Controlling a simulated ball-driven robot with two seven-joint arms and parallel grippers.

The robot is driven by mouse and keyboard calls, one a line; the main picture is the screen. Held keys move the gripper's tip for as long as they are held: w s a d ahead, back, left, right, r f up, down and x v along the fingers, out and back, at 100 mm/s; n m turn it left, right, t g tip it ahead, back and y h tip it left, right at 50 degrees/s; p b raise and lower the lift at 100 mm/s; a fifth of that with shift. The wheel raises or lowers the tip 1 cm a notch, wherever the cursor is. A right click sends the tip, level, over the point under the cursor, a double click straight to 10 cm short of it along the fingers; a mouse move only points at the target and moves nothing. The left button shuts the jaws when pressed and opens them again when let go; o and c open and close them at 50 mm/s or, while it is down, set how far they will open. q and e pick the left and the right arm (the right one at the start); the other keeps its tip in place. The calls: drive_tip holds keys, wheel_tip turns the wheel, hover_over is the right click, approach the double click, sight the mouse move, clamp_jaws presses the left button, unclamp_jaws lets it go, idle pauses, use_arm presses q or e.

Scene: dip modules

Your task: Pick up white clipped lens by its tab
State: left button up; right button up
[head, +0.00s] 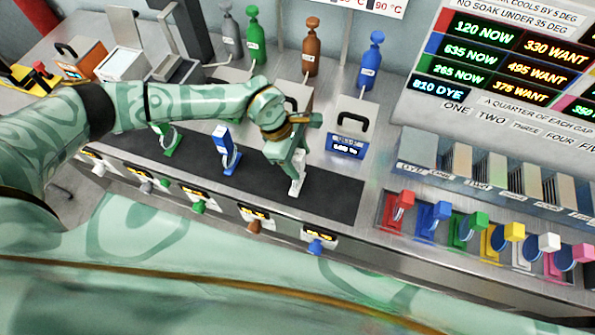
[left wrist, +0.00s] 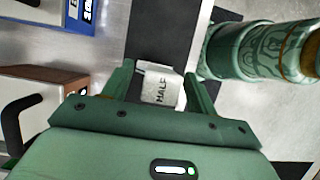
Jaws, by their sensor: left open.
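The white clipped lens (head: 297,186) stands on the dark mat (head: 340,191) on the bench, just below my left gripper (head: 291,160) in the head view. In the left wrist view its white tab (left wrist: 161,84), marked "HALF", shows between the two fingers of the left gripper (left wrist: 160,72). The fingers are open, one on each side of the tab, with visible gaps. The gripper hides part of the lens in the head view. My right gripper is in neither view.
A blue clipped lens (head: 225,150) and a green one (head: 167,138) stand on the mat to the left. A rack of colored lenses (head: 465,228) is at the right.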

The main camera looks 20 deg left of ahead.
use_arm(q)
drive_tip(key=c, duration=1.2)
drive_tip(key=shift+r, duration=0.1)
drive_tip(key=shift+c, duration=0.2)
